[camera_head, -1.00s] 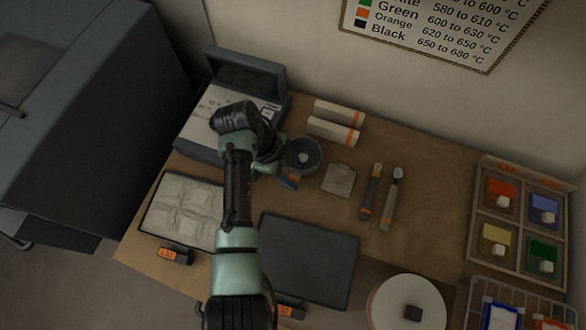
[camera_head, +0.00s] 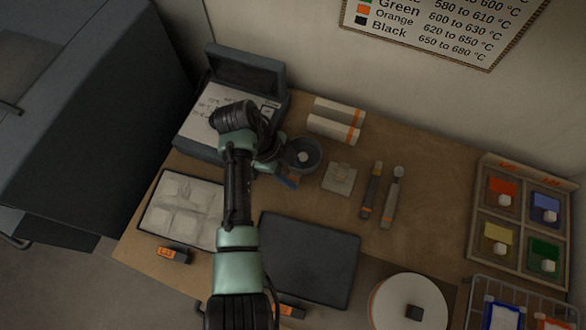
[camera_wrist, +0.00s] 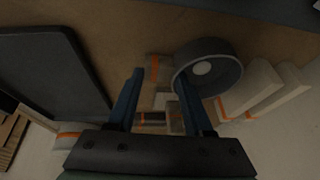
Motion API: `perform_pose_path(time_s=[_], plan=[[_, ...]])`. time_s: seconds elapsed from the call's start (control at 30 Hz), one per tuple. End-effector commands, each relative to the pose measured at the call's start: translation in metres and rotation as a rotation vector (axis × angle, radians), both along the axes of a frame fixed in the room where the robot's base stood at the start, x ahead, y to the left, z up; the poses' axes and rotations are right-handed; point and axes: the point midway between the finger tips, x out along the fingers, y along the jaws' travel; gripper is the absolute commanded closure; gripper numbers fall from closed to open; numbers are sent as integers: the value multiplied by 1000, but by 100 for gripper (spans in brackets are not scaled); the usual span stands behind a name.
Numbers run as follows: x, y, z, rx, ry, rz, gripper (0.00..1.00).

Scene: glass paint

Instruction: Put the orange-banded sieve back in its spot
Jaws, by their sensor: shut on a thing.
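The sieve (camera_head: 304,154) is a round dark cup with a pale disc inside, just right of my gripper in the head view. In the wrist view the sieve (camera_wrist: 222,82) shows its dark round wall beside my right finger. My gripper (camera_wrist: 160,73) has two blue fingers some way apart, with a grey-beige part with an orange band between their tips. My gripper (camera_head: 287,181) is shut on the sieve, as far as I can tell; the exact contact is partly hidden. I cannot tell whether the sieve touches the table. No marked spot for it is clear.
An open grey case (camera_head: 245,73) stands behind my wrist. A dark board (camera_head: 309,260) lies in front. A colour tray (camera_head: 480,215) stands far right.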

Motion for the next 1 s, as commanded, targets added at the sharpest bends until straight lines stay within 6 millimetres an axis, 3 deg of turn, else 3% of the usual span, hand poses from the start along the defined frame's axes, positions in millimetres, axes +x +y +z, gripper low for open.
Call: perform_pose_path(time_s=[1.0], plan=[[0, 0, -7, 0, 0, -1, 100]])
